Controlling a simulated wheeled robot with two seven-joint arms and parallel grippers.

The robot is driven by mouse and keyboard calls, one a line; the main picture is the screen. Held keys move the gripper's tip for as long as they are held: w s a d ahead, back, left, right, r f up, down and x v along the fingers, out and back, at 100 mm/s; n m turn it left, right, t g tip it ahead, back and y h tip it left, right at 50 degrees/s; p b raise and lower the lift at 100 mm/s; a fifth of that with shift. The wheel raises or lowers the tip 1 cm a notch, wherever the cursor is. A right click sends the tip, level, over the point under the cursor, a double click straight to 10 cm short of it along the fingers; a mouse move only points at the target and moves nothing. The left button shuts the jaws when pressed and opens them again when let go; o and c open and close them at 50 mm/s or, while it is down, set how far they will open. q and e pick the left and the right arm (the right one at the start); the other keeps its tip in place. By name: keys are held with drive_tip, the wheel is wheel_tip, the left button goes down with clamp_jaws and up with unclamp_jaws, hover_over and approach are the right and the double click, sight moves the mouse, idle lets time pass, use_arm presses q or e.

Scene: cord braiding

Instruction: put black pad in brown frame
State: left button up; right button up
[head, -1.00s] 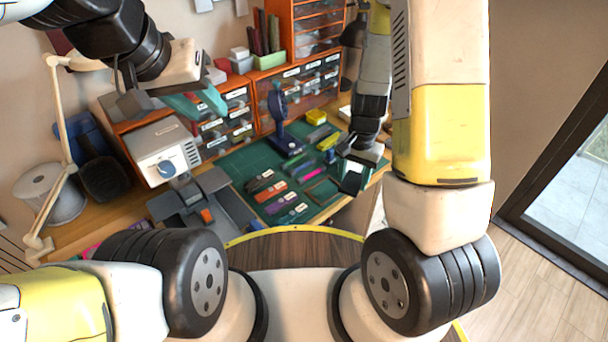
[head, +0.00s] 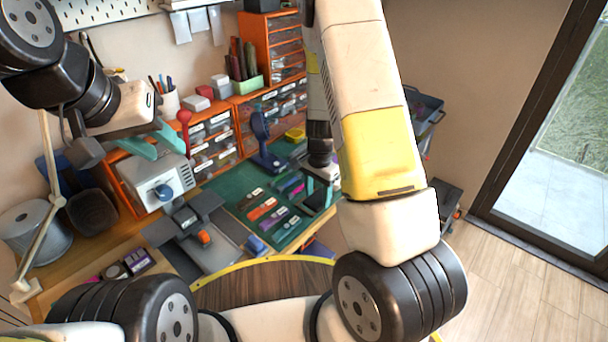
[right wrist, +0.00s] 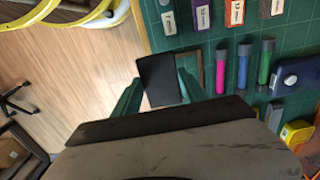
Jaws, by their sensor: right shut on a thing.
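My right gripper (right wrist: 158,98) is shut on the black pad (right wrist: 160,78), which sits between its green fingertips in the right wrist view. In the head view the same gripper (head: 321,190) is over the right side of the green mat, with the dark pad at its fingers. A small part of the brown frame (right wrist: 190,62) shows just right of the pad in the right wrist view. The pad and gripper hide most of it, and I cannot tell if they touch. My left gripper (head: 155,140) is raised at the left, its teal fingers apart and empty.
The green cutting mat (head: 228,188) holds a row of labelled cord packs (head: 262,208) and coloured tubes (right wrist: 243,66). A blue stand (head: 265,150) rises behind them. A grey-white machine (head: 160,178) stands left. Open floor (right wrist: 80,70) lies beyond the table edge.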

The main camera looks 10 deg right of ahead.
sight(313, 195)
drive_tip(key=w, duration=0.5)
drive_tip(key=shift+w+f, duration=0.2)
drive_tip(key=shift+f, duration=0.1)
drive_tip(key=shift+a+f, duration=0.1)
drive_tip(key=shift+f, duration=1.6)
drive_tip(key=shift+f, duration=0.25)
drive_tip(key=shift+f, duration=0.4)
drive_tip(key=o, duration=1.4)
